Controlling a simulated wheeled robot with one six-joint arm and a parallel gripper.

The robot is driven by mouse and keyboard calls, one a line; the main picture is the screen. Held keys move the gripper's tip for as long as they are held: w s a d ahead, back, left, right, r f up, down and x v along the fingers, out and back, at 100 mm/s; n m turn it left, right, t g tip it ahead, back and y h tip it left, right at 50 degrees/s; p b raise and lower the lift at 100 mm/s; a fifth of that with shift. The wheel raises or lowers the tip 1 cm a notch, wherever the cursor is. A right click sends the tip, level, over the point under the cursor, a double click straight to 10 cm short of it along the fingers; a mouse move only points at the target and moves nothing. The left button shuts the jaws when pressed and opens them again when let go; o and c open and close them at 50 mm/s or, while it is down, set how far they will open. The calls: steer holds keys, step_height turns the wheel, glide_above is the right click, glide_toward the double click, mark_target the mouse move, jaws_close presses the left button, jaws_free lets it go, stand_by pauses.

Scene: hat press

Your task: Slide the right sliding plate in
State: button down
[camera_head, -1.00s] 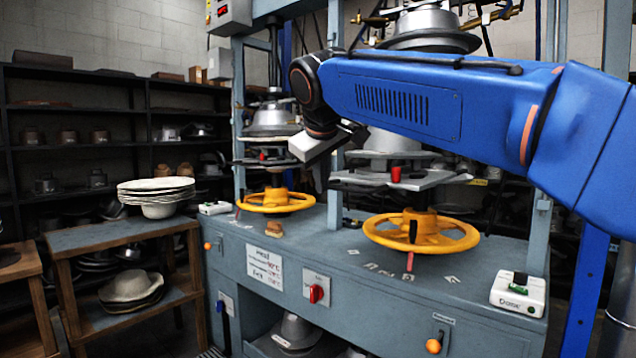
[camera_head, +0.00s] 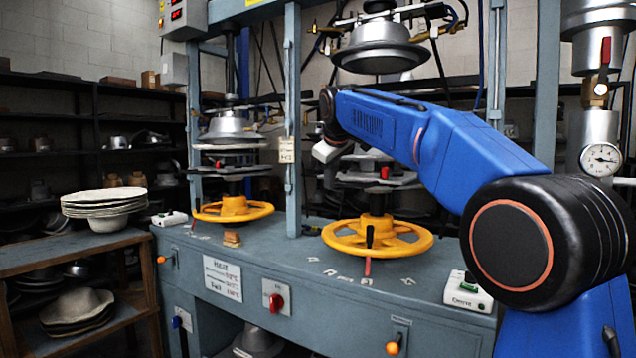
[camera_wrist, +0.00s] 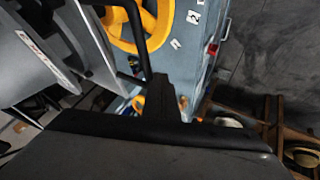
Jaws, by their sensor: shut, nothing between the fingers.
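The right sliding plate (camera_head: 400,182) is a grey plate in the right press station, under the upper hat form and above the right yellow handwheel (camera_head: 377,236). A red knob (camera_head: 384,172) shows at it. My gripper (camera_wrist: 160,92) is shut and empty; its dark fingers point up in the wrist view. In the head view, the gripper's end is at the left of the right station, and its fingertips are hard to make out. In the wrist view, grey plate-like parts (camera_wrist: 35,55) and a black bar (camera_wrist: 137,25) lie left of the fingers. Contact cannot be told.
A blue-grey post (camera_head: 293,120) stands left of my gripper. The left station has its own yellow handwheel (camera_head: 233,209). A wooden stand (camera_head: 85,255) with hats is at the left, and a gauge (camera_head: 600,160) at the right.

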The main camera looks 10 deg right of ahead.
steer(key=shift+w+d+r, duration=0.1)
steer(key=shift+w+d, duration=0.8)
steer(key=shift+w, duration=0.2)
steer(key=shift+r, duration=0.15)
steer(key=v, duration=1.7)
steer(key=shift+s, duration=0.3)
steer(key=s+d+f+m+g, duration=0.1)
steer(key=s+d+f+m, duration=0.1)
steer(key=s+d+f, duration=0.55)
steer(key=s+d+f+m+g, duration=0.1)
steer(key=s+d+f+m, duration=0.1)
steer(key=s+f, duration=0.95)
steer(key=s+d+f+m, duration=0.1)
steer(key=s+f, duration=0.6)
steer(key=f, duration=0.4)
steer(key=s+d+f+m, duration=0.2)
steer(key=s+f, duration=0.6)
steer(key=f, duration=0.3)
steer(key=s+d+f+m+g, duration=0.1)
steer(key=s+f, duration=0.7)
steer(key=f, duration=0.2)
steer(key=shift+d+f+m, duration=0.25)
steer(key=shift+f+m, duration=0.15)
